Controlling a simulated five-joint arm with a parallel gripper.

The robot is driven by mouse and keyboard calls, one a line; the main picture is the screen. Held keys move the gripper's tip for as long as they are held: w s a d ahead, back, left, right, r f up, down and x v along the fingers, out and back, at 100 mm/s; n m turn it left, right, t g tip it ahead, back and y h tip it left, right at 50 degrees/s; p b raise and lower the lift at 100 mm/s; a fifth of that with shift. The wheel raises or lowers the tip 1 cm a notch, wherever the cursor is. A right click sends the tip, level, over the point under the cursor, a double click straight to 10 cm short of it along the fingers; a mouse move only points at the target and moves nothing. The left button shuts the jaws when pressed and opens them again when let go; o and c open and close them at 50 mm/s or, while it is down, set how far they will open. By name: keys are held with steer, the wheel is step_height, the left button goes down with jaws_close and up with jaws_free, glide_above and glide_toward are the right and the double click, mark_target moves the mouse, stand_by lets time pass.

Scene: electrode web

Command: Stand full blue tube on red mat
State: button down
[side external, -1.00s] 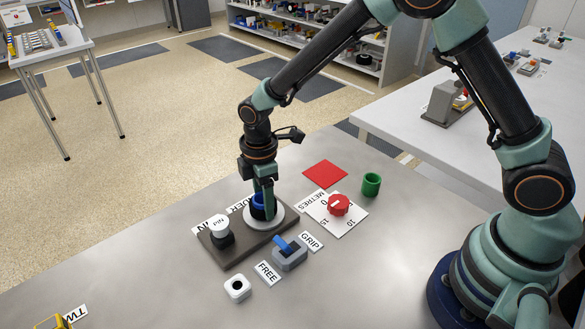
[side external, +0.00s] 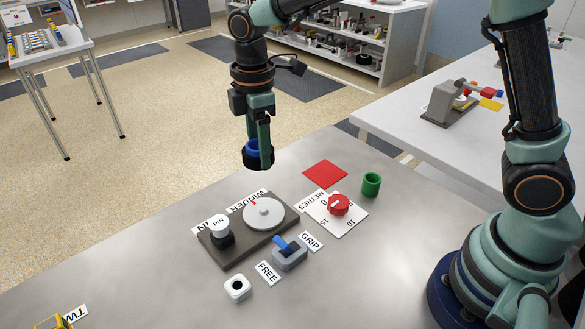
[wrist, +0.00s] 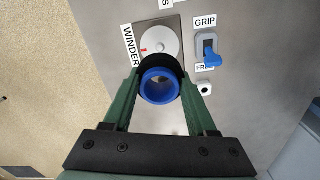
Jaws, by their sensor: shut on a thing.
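The blue tube (side external: 252,146) has a blue rim and a dark black band wound around its lower part. My gripper (side external: 258,150) is shut on it and holds it upright in the air, above and behind the winder. In the wrist view the blue tube (wrist: 160,86) sits between the two green fingers, its open hollow end facing the camera. The red mat (side external: 325,173) lies flat and bare on the table, to the right of and lower than the held tube in the side view. The winder's grey disc (side external: 264,213) is empty, with a small centre peg.
The green tube (side external: 371,184) stands right of the mat.

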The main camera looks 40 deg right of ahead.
step_height(320, 180, up, 6)
glide_above(326, 173)
step_height(326, 173, down, 17)
steer(key=shift+r, duration=0.1)
steer(key=shift+w+f, duration=0.1)
steer(key=shift+f, duration=2.35)
steer(key=shift+f, duration=0.1)
steer(key=shift+c, duration=1)
jaws_free()
